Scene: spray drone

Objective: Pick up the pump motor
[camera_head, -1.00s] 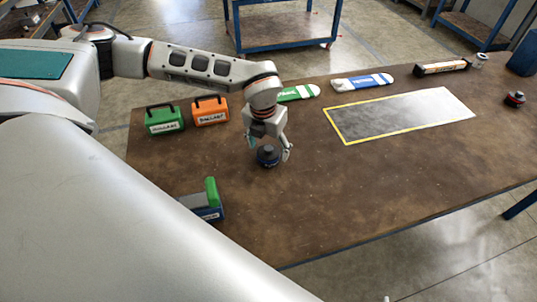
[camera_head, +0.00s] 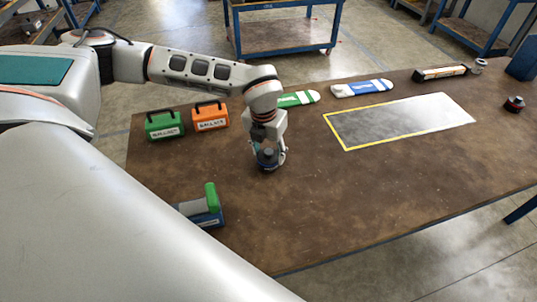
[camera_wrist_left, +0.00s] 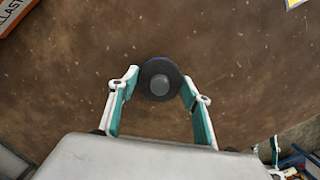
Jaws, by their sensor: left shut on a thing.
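The pump motor (camera_head: 267,159), a dark round body with a bluish rim, stands on the brown table below my left gripper (camera_head: 270,154). In the left wrist view the pump motor (camera_wrist_left: 159,80) is seen from above as a dark disc with a grey round centre. The white and teal fingers of my left gripper (camera_wrist_left: 160,82) are shut on it, one on each side. Its lower part is partly hidden by the fingers in the head view.
A similar dark round part with a red band (camera_head: 515,104) stands at the far right. Green (camera_head: 164,124) and orange (camera_head: 210,117) ballast boxes stand behind left. The yellow-edged grey panel (camera_head: 400,120) lies right; the table's front middle is clear.

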